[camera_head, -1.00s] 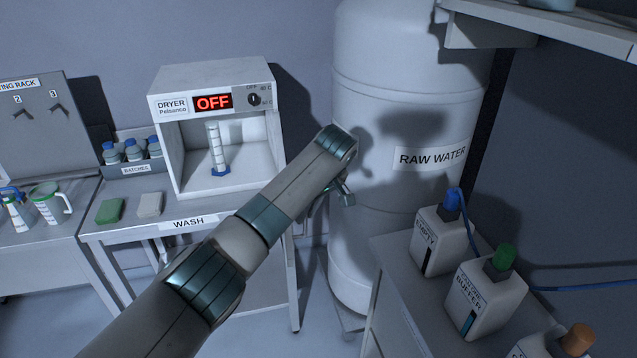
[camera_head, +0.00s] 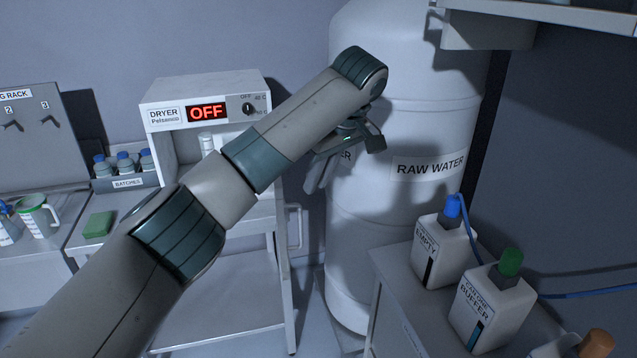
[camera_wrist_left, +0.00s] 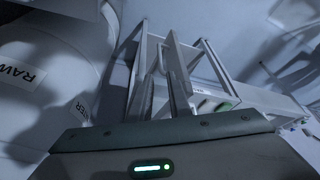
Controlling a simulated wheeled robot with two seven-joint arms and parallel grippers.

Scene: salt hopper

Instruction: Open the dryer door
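The dryer (camera_head: 205,87) is a white box on the wash bench with a red OFF display and a black knob. Its front looks open or see-through, with a pale cylinder (camera_head: 207,143) showing inside. My left arm covers most of the front, and I cannot make out the door. My left gripper (camera_head: 318,180) is to the right of the dryer, in front of the tank, pointing down and left. In the left wrist view its two fingers (camera_wrist_left: 165,85) stand apart with nothing between them. My right gripper does not show.
A large white raw water tank (camera_head: 405,130) stands right of the dryer. White containers (camera_head: 443,250) stand on a cabinet at the front right. A green sponge (camera_head: 98,225) lies on the bench at left. A vertical bar handle (camera_head: 299,228) shows at the bench's right side.

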